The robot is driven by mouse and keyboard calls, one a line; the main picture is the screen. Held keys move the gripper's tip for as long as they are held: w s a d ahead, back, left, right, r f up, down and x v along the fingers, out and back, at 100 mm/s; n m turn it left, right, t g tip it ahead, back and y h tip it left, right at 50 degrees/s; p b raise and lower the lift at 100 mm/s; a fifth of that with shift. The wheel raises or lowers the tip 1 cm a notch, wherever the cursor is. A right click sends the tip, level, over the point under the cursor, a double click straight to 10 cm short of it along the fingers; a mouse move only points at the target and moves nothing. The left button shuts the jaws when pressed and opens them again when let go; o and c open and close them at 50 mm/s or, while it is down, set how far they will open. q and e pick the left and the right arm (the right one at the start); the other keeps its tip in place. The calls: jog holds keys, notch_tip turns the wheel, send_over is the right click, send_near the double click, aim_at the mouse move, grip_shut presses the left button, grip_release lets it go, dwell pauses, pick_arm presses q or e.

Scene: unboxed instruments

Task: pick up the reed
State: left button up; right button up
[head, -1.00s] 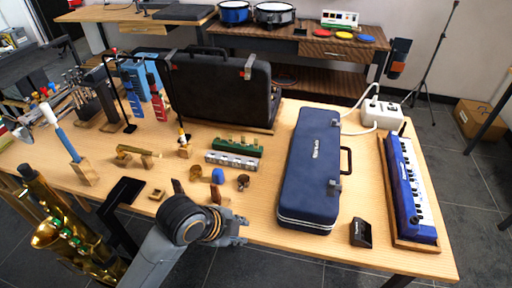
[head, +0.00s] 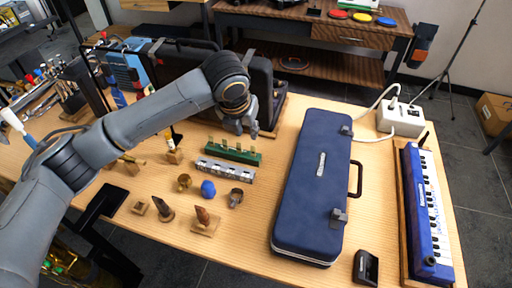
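A small brown piece that looks like the reed (head: 203,215) stands on a little square wooden block near the table's front edge, left of the blue case. A dark, pointed mouthpiece-like piece (head: 163,211) stands just left of it. My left gripper (head: 242,128) hangs over the table in front of the black case, beyond the green harmonica-like bar and well apart from the reed. Its fingers point down and look spread, with nothing between them. My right gripper is not in view.
A blue cup-like piece (head: 208,188) and a dark metal ring (head: 236,197) stand close behind the reed. A green bar (head: 234,151) and a silver bar (head: 225,171) lie farther back. The long blue case (head: 312,190) blocks the right side. Bare wood lies in front of the reed.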

pick_arm(q)
send_near(253, 151)
jog(key=f, duration=0.1)
jog(key=w+f, duration=0.2)
jog(key=f, duration=0.1)
jog(key=shift+w+d, duration=0.1)
jog(key=shift+d, duration=0.2)
jog(key=x, duration=0.3)
jog(key=shift+w+d+f, duration=0.15)
jog(key=shift+w+f, duration=0.15)
jog(key=shift+f, duration=0.1)
jog(key=c, duration=0.4)
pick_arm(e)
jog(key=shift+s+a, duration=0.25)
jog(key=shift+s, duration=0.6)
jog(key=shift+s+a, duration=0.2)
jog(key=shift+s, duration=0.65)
